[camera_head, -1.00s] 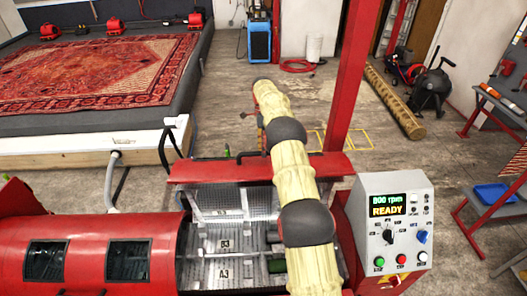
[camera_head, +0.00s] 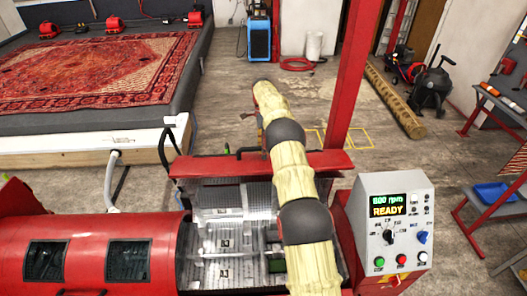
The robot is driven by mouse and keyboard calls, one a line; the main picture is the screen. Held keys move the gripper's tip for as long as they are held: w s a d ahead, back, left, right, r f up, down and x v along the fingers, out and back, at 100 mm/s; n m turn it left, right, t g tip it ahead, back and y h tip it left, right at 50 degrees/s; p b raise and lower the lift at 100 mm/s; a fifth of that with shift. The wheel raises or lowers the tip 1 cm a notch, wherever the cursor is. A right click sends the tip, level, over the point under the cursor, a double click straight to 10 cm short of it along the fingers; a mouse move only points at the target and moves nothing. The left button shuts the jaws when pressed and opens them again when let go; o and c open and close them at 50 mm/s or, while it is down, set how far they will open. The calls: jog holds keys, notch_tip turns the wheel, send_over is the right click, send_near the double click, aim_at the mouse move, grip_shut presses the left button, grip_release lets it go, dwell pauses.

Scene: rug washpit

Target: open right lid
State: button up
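The right lid (camera_head: 325,162) of the red machine is raised. Its red edge stands up behind the opening, with a pale mesh-like inner side below it. The drum interior (camera_head: 215,240) shows through the opening, with small labels. A dark handle (camera_head: 248,151) sticks up behind the lid's edge. My arm, in a cream sleeve with dark joints, reaches across the opening and past the lid. My gripper is mostly hidden behind the arm. Only a small brownish part (camera_head: 260,126) shows beside the sleeve, and its fingers cannot be made out.
A grey control box (camera_head: 395,215) reading READY stands right of the opening. A red post (camera_head: 348,80) rises behind it. The machine's left part has two dark windows (camera_head: 128,260). A patterned rug (camera_head: 100,70) lies on a raised platform. The floor behind the machine is mostly clear.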

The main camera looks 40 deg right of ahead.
jog(key=shift+w+r, duration=0.15)
jog(key=shift+r, duration=0.15)
jog(key=shift+r, duration=0.25)
notch_tip(320, 180, up, 8)
jog(key=shift+r, duration=0.55)
jog(key=shift+c, duration=0.5)
